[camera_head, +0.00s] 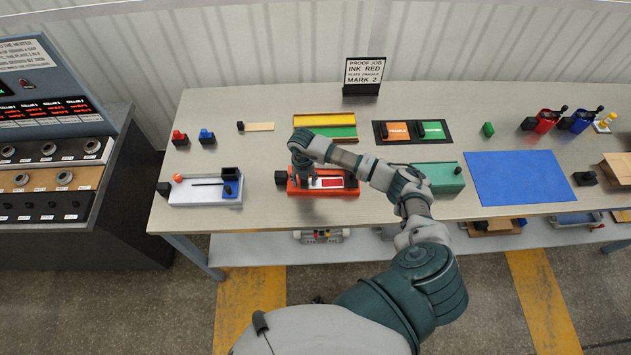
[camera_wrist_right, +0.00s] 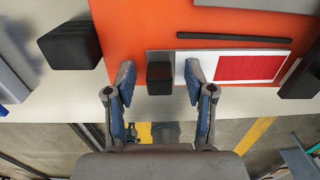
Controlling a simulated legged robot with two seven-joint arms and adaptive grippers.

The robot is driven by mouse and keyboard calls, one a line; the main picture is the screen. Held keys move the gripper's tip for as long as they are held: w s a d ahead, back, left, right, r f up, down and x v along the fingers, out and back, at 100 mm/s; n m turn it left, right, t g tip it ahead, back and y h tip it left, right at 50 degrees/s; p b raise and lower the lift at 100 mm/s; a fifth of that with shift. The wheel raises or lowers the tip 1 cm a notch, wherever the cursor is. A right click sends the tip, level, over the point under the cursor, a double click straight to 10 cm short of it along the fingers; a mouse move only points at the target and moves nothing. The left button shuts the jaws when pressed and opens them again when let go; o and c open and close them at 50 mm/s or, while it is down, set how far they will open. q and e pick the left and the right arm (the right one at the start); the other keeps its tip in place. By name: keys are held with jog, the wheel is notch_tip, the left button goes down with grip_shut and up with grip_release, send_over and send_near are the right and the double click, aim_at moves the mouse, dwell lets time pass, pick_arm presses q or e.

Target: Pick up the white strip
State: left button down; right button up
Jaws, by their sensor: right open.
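The white strip (camera_head: 311,183) lies on the orange-red fixture (camera_head: 292,189) near the front of the bench. In the right wrist view the strip (camera_wrist_right: 208,68) carries a red rectangle, and a black block (camera_wrist_right: 160,73) on a grey patch stands at its left end. My right gripper (camera_head: 303,175) is over the left part of the fixture. In the wrist view my right gripper (camera_wrist_right: 160,83) is open, with one finger on each side of the black block. Whether the fingers touch the block cannot be told. My left gripper is not in view.
A white slotted fixture (camera_head: 190,194) stands to the left and a green box (camera_head: 438,178) to the right. Behind are a yellow-green tray (camera_head: 325,132) and a beige strip with black end (camera_head: 260,126). A blue mat (camera_head: 520,177) lies farther right.

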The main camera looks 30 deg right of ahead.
jog(key=shift+s, duration=0.1)
grip_shut()
jog(key=shift+r, duration=0.1)
